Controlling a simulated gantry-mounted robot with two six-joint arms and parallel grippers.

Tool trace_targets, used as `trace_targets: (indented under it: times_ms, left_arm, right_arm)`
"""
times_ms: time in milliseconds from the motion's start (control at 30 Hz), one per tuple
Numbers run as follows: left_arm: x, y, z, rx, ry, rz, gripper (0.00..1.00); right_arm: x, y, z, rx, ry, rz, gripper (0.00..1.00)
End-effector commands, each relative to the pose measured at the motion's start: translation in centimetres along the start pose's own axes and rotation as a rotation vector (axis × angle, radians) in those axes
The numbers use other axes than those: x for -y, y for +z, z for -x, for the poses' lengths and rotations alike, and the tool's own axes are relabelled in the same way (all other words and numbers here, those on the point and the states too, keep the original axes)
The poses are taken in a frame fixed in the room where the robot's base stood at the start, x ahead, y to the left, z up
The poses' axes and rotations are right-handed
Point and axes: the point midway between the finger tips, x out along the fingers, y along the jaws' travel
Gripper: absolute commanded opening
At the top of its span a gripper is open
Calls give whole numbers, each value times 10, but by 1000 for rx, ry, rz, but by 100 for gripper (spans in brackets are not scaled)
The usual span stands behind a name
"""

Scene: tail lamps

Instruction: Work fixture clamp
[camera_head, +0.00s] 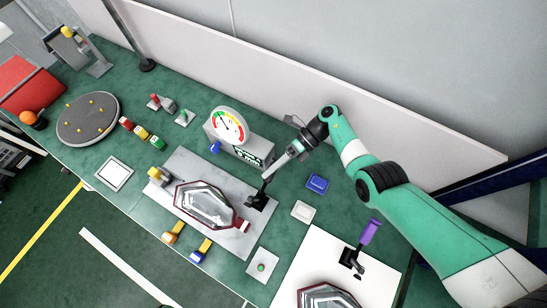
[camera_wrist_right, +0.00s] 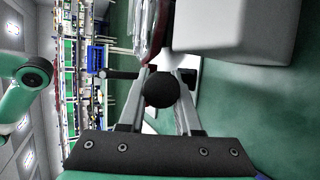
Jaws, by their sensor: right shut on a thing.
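The fixture plate (camera_head: 185,165) carries a tail lamp (camera_head: 205,203) with a dark red rim and clear lens. A black clamp (camera_head: 257,201) stands at the plate's right end, beside the lamp. My right gripper (camera_head: 271,176) comes down from the upper right and is shut at the top of the clamp's lever. In the right wrist view a round black knob (camera_wrist_right: 160,90) sits between the fingers of the right gripper (camera_wrist_right: 165,75). The fingers hide part of the lever, so I cannot tell its exact angle. My left gripper is out of view.
A gauge box (camera_head: 228,128) stands just behind the plate. A second clamp with a purple handle (camera_head: 370,232) stands on a white board (camera_head: 312,250) with another lamp (camera_head: 326,297).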

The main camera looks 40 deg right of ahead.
Motion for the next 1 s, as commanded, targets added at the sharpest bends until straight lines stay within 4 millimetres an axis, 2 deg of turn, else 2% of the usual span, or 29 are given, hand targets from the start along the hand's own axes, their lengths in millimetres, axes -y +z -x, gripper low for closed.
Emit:
trace_targets:
  times_ms: [333, 367, 500, 833, 1000]
  left_arm:
    - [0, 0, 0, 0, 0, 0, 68]
    - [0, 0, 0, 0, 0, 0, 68]
    - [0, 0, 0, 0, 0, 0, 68]
    - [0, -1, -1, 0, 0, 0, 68]
    - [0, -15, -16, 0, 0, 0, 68]
  right_arm:
    - [1, 0, -1, 2, 3, -5, 0]
    - [1, 0, -1, 2, 3, -5, 36]
    - [1, 0, -1, 1, 3, -4, 61]
    - [-2, 0, 1, 1, 2, -2, 62]
    - [-25, 6, 13, 2, 1, 0, 62]
